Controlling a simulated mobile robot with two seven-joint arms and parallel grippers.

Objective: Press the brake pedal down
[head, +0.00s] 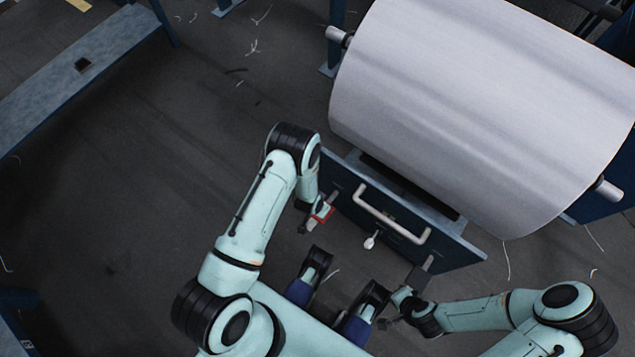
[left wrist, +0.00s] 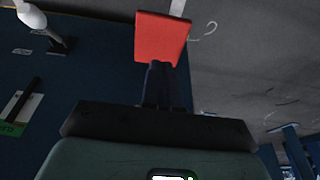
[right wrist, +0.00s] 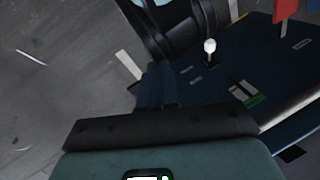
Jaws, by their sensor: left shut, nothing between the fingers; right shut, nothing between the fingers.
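My left gripper (head: 309,224) is shut and empty beside the red pad. In the left wrist view its closed fingertips (left wrist: 160,66) overlap the pad's near edge; whether they touch it I cannot tell.
A large pale fabric roll (head: 480,100) stands behind the panel (head: 455,255). Open floor (head: 110,200) lies left, with scattered thread scraps.

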